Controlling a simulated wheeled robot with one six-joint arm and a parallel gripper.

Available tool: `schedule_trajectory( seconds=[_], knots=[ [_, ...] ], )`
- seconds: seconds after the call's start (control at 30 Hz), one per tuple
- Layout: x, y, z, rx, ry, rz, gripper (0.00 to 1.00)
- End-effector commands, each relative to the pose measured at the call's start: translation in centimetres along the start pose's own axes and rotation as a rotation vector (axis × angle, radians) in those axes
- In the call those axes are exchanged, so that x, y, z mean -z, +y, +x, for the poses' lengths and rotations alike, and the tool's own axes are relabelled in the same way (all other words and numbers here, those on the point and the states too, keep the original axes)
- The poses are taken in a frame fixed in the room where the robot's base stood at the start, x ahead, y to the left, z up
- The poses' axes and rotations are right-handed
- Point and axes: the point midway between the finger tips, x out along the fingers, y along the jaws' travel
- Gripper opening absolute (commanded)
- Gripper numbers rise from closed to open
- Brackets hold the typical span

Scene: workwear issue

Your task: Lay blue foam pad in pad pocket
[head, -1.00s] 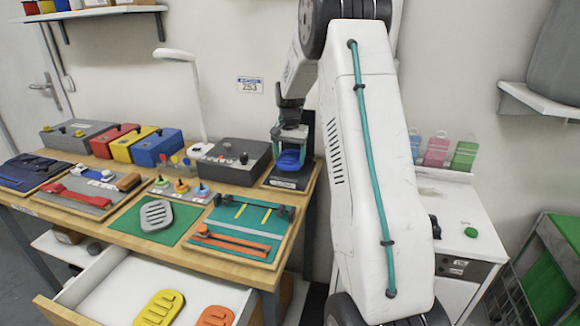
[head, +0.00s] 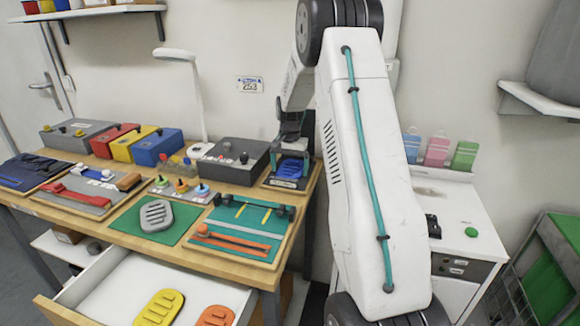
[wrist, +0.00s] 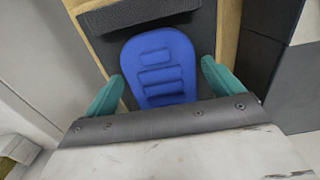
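The blue foam pad (head: 289,169) has raised bars across it and lies at the back right corner of the workbench, on a dark panel in a wood-edged board (wrist: 228,35). In the wrist view the pad (wrist: 162,50) is face up, its rounded end toward a dark grey textured strip (wrist: 150,15). My gripper (head: 291,166) is over the pad, its teal fingers on either side. In the wrist view my gripper (wrist: 163,72) is open, with slim gaps beside the pad. The pad's near end is hidden by my gripper. I cannot make out the pocket's edges.
A grey control box (head: 232,161) stands left of the pad. A green board with an orange strap (head: 238,244) lies in front. An open drawer (head: 110,288) holds yellow and orange pads. A grey pad (head: 156,215) lies on a green mat.

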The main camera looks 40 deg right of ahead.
Motion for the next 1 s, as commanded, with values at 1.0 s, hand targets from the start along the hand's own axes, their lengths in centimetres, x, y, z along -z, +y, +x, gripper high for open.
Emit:
schedule_trajectory(
  seconds=[1.0],
  knots=[
    [-2.7,-0.7,-14.4,0.005,0.009,-0.053,0.92]
  ],
)
